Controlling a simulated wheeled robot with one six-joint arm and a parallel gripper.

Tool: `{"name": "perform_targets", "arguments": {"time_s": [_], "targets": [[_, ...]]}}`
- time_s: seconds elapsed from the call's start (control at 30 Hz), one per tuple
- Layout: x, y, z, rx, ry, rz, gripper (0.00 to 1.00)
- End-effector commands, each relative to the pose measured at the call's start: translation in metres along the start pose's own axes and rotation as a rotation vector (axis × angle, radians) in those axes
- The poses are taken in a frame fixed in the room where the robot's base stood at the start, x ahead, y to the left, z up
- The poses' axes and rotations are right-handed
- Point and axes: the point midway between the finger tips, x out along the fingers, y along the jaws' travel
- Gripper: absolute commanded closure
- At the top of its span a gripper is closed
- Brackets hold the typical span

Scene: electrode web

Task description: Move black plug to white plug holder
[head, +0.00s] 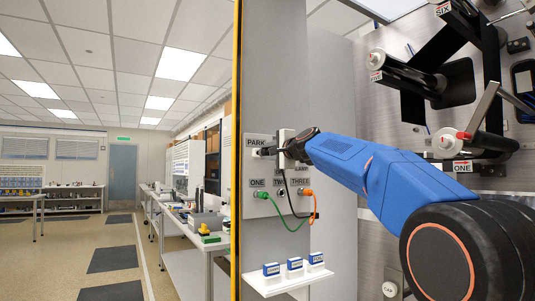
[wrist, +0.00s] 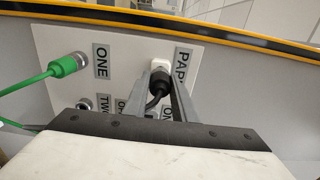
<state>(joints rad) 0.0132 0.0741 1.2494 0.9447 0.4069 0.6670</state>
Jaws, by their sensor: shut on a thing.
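The black plug (wrist: 158,84) is between the fingers of my gripper (wrist: 163,82), which is shut on it. Its front end meets the white plug holder (wrist: 160,65) beside the PARK label (wrist: 181,68); I cannot tell how deep it sits. A black cable bends down from the plug. In the head view my gripper (head: 272,151) is at the panel just below the PARK label (head: 256,141), with the black plug (head: 266,151) at its tip. The holder is mostly hidden there.
A green plug (wrist: 64,67) sits at socket ONE, and socket TWO (wrist: 84,103) looks empty. An orange plug (head: 304,192) is at THREE, with cables hanging below. A white shelf (head: 290,281) with small blue-and-white boxes is underneath. Metal machinery stands at right.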

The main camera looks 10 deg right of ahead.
Motion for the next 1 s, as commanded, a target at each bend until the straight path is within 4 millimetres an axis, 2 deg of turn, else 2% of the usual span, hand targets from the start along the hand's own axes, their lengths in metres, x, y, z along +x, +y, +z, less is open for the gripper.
{"name": "perform_targets", "arguments": {"time_s": [1.0], "targets": [[0.021, 0.000, 0.000, 0.000, 0.000, 0.000, 1.00]]}}
